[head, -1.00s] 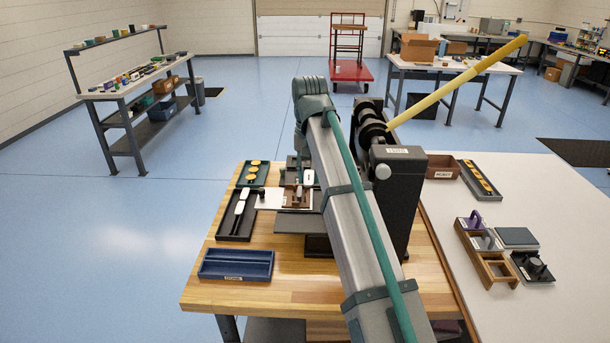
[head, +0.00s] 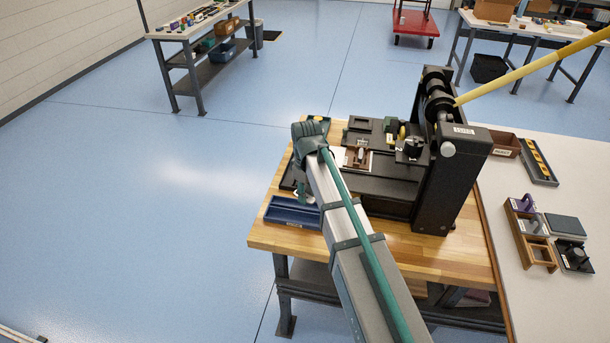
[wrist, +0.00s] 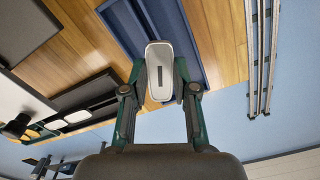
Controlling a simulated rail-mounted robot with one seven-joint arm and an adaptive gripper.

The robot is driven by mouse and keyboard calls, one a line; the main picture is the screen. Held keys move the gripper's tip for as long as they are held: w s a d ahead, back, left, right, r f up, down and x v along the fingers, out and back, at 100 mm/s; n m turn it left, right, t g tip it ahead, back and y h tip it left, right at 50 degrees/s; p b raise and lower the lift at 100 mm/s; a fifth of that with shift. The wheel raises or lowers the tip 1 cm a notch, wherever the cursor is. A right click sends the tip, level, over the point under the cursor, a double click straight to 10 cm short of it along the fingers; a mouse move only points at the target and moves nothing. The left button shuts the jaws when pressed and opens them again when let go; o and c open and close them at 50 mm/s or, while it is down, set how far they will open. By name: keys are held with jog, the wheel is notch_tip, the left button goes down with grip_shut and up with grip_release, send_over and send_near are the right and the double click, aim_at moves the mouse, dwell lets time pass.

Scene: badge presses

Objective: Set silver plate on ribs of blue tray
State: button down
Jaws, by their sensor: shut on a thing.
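My gripper (wrist: 160,92) is shut on a pale, rounded silver plate (wrist: 159,58) with a small dark slot. The plate sticks out beyond the fingertips in the wrist view. The blue tray (wrist: 200,30) lies behind the plate there, and I cannot tell the gap between them. In the head view the blue tray (head: 290,218) is at the bench's front left corner. My gripper (head: 303,190) is above its back edge, and my arm hides the tray's right end. The held plate is mostly hidden there. The tray's ribs are not clear.
The wooden bench (head: 278,238) has bare wood in front of the tray. A black press (head: 447,190) with a long yellow lever (head: 530,75) stands to the right. A white table (head: 540,170) with wooden holders adjoins the bench on the right.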

jog(key=a+n, duration=0.2)
jog(key=n, duration=0.1)
jog(key=shift+w+f, duration=0.2)
jog(key=shift+w, duration=0.1)
jog(key=shift+w+a+n, duration=0.1)
jog(key=shift+n, duration=0.8)
jog(key=shift+f, duration=0.15)
jog(key=shift+f+b, duration=1.7)
jog(key=shift+f, duration=0.95)
jog(key=c, duration=0.8)
grip_release()
